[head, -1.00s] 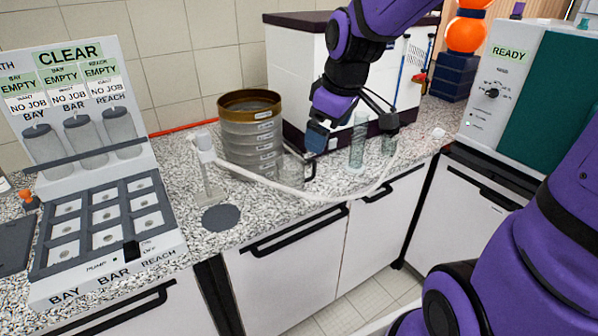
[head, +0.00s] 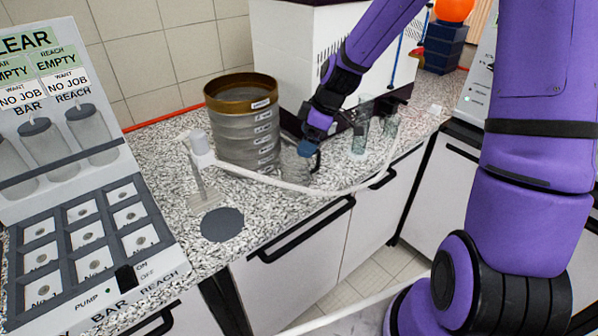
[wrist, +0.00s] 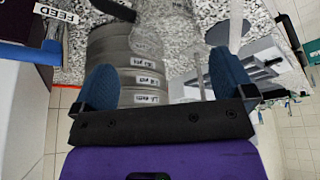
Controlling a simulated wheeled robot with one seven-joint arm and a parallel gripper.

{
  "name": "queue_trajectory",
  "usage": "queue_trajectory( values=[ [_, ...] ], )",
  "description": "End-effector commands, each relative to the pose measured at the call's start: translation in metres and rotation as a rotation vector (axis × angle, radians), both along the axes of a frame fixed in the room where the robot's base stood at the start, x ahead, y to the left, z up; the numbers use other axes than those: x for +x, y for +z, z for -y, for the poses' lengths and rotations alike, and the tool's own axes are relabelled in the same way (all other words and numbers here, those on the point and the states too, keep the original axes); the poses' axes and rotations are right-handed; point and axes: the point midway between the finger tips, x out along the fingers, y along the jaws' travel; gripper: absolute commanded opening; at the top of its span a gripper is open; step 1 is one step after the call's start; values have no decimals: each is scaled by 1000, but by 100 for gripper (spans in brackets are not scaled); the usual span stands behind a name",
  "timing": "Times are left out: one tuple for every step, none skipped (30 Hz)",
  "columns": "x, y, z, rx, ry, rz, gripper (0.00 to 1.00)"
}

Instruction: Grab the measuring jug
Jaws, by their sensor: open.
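The measuring jug (head: 293,163) is a clear vessel with a dark handle. It stands on the speckled counter just right of the sieve stack (head: 243,128), partly hidden by my gripper. My gripper (head: 309,148) is over the jug's upper right side in the head view. In the wrist view my gripper (wrist: 165,82) has its two blue fingers wide apart with nothing held between them. The sieve stack shows there beyond the left finger, and a faint clear shape, seemingly the jug (wrist: 150,42), lies ahead of the gap. Whether a finger touches it I cannot tell.
A pale hose (head: 290,186) curves along the counter in front of the jug from a small stand (head: 203,190). Clear glass vessels (head: 360,137) stand to the right. A dark round disc (head: 222,224) lies at front left. A white cabinet (head: 290,55) stands behind.

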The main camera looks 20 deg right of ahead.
Motion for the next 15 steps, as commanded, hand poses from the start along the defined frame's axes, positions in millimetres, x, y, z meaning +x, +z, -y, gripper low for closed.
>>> queue_trajectory(
  values=[
    [0, -8, -4, 1, 3, -4, 100],
    [1, -12, -6, 1, 3, -4, 100],
    [2, -17, -8, 1, 3, -4, 100],
    [3, -21, -9, 1, 2, -3, 100],
    [4, -24, -9, 0, 1, -3, 100],
    [4, -28, -11, 1, 2, -4, 100],
    [4, -30, -11, 0, 1, -3, 100],
    [5, -31, -12, 0, 1, -2, 100],
    [5, -33, -13, 0, 0, -1, 100],
    [5, -34, -13, 0, 0, -1, 100],
    [5, -35, -13, 0, -1, -2, 100],
    [5, -38, -14, 0, 0, -2, 100],
    [5, -41, -15, 1, 0, -3, 100],
    [5, -44, -17, 1, 0, -4, 100],
    [5, -50, -19, 0, 0, -5, 100]
  ],
)
